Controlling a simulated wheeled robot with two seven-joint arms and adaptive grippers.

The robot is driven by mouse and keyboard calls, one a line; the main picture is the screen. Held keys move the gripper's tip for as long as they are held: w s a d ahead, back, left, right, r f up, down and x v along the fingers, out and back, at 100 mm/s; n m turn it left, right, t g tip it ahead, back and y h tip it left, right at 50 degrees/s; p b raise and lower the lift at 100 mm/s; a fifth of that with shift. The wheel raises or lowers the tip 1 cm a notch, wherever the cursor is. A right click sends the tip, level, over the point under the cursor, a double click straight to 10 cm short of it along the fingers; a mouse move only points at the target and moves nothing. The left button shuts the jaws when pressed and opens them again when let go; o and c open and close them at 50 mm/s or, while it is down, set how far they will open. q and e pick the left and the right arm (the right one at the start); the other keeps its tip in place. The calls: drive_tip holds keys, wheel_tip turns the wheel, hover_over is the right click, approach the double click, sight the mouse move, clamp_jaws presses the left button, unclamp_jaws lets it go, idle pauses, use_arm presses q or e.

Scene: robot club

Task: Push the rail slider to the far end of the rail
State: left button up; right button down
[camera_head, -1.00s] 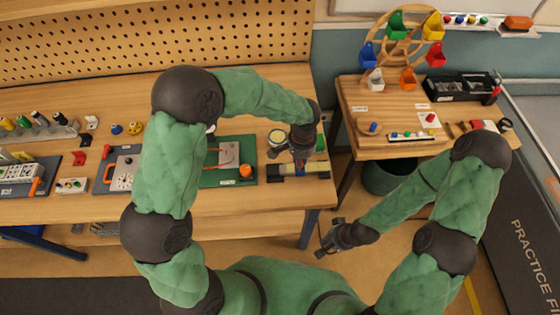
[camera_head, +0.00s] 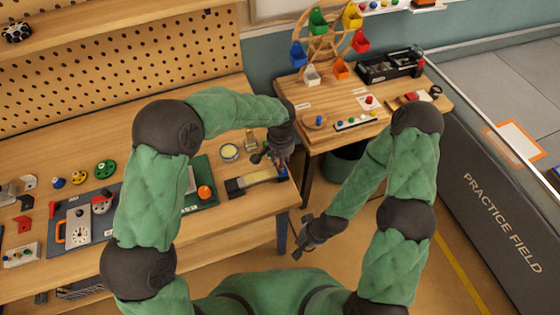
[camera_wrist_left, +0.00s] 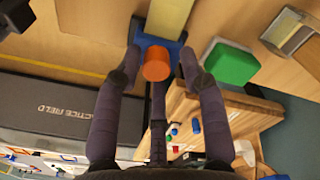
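The rail (camera_head: 247,183) is a dark bar with a pale yellow strip, lying near the front right of the workbench. Its blue slider (camera_wrist_left: 147,44) with an orange round knob (camera_wrist_left: 157,64) shows in the left wrist view, at one end of the yellow strip (camera_wrist_left: 168,18). In the head view the slider is near the rail's right end, partly hidden by my left gripper (camera_head: 281,160). In the wrist view the left gripper (camera_wrist_left: 160,68) has its fingers apart, one on each side of the slider and knob. My right gripper (camera_head: 303,238) hangs empty with fingers apart, off the bench.
A green block (camera_wrist_left: 232,62) lies close beside the slider in the wrist view. A side table (camera_head: 330,138) stands to the right beyond a gap.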

use_arm(q)
drive_tip(key=shift+s+f, duration=0.1)
drive_tip(key=shift+f, duration=0.05)
wheel_tip(320, 180, up, 12)
idle(0.7)
idle(0.5)
